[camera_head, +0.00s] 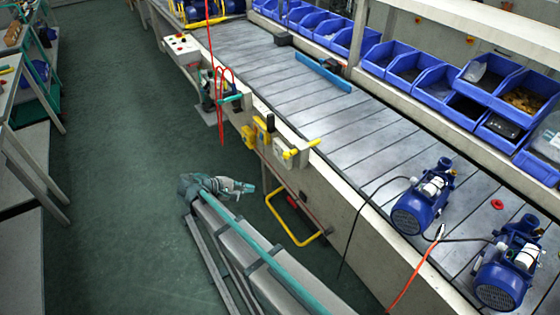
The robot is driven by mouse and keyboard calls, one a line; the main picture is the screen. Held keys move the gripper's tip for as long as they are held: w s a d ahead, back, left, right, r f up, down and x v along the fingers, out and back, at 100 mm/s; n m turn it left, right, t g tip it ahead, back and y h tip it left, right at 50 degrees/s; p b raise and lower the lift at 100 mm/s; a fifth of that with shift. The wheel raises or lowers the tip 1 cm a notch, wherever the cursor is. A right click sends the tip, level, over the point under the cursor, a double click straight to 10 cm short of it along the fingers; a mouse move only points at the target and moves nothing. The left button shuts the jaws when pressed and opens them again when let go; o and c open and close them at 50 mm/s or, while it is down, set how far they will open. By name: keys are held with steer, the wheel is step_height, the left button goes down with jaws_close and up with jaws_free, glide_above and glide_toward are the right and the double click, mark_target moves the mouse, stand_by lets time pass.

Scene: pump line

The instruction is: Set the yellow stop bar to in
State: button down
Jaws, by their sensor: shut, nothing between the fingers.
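A yellow U-shaped bar (297,240), which looks like the stop bar, sits low on the front side of the conveyor. It sticks out over the green floor, and its ends meet the conveyor side near a bar with red parts. A second, shorter yellow bar (303,148) is on a pale box at the conveyor's upper edge. My gripper (250,188) is shut and empty, in front of the conveyor side. It is apart from the U-shaped bar, up and to the left of it in the picture. Its fingertips are small in this view.
Yellow boxes (262,130) and a control box with buttons (181,45) line the conveyor edge. Red hoses hang nearby. Blue pumps (420,200) stand on the conveyor (340,125), with cables over its edge. Blue bins (436,82) line the back. Green floor (110,200) is clear at left.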

step_height(320, 180, up, 6)
steer(key=w+n+t+h, duration=0.15)
steer(key=n+t, duration=0.35)
steer(key=n, duration=1)
steer(key=p+x, duration=0.4)
steer(key=x, duration=1.1)
steer(key=shift+f+p, duration=0.3)
steer(key=shift+w, duration=0.15)
